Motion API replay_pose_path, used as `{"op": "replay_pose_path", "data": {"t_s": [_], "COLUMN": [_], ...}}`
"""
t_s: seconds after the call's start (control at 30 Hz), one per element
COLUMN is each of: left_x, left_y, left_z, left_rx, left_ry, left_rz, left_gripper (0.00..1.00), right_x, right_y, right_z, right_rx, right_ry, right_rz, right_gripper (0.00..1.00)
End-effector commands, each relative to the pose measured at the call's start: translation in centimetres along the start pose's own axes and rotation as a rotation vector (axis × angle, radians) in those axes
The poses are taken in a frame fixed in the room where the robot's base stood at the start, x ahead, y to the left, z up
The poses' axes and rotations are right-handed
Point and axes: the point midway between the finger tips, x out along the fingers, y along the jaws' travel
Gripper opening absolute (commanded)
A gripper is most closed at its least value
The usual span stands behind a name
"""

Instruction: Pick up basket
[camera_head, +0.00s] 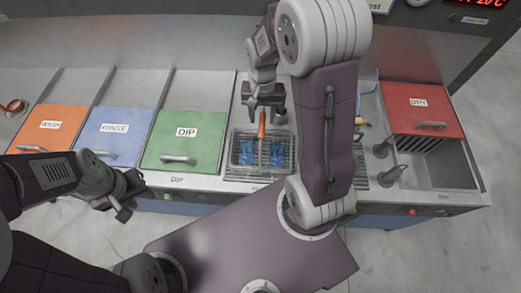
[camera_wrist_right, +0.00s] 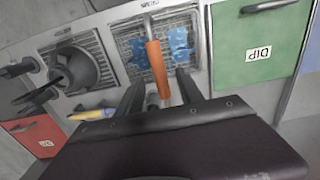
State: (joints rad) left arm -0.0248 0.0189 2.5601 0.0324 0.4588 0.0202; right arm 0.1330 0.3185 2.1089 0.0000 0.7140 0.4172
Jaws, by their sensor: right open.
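The wire basket (camera_head: 240,167) sits in the sink-like bay right of the green DIP lid, with blue pieces (camera_head: 246,152) inside. Its orange handle (camera_head: 262,124) stands up from it. My right gripper (camera_head: 263,108) is open above the handle, which shows between its fingers. In the right wrist view the handle (camera_wrist_right: 157,68) also lies between the open fingers (camera_wrist_right: 160,92), with the basket (camera_wrist_right: 127,50) beyond. I cannot tell whether the fingers touch it. My left gripper (camera_head: 127,197) looks open and empty, in front of the counter at the left.
Orange WASH (camera_head: 50,140), blue RINSE (camera_head: 110,150) and green DIP (camera_head: 180,155) lids line the counter's left. A red DRY lid (camera_head: 420,122) and an open basin (camera_head: 445,170) are at the right. A yellow-and-blue tool (camera_wrist_right: 92,114) lies near my right gripper's view.

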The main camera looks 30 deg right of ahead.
Motion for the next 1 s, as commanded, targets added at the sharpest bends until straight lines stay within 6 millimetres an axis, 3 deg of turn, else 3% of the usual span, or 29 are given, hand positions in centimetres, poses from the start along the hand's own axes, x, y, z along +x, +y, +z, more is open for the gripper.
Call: {"op": "replay_pose_path", "data": {"t_s": [0.1,0.33,0.6,0.77,1.0], "left_x": [-0.4,-1.3,-1.3,-1.3,-1.3], "left_y": [0.0,0.0,0.0,0.0,0.0], "left_z": [0.0,-0.1,-0.1,-0.1,-0.1], "left_rx": [0.0,0.0,0.0,0.0,0.0], "left_ry": [0.0,0.0,0.0,0.0,0.0], "left_rz": [0.0,0.0,0.0,0.0,0.0], "left_gripper": [0.36,0.36,0.36,0.36,0.36], "right_x": [0.6,4.6,5.2,5.2,5.2], "right_y": [-0.1,-0.3,-0.4,-0.4,-0.4], "right_z": [0.2,0.4,0.3,0.3,0.3], "right_rx": [-0.001,-0.001,0.0,0.0,0.0], "right_ry": [-0.004,-0.005,0.0,0.0,0.0], "right_rz": [0.002,0.002,0.0,0.0,0.0], "right_gripper": [0.44,0.44,0.44,0.0,0.0]}}
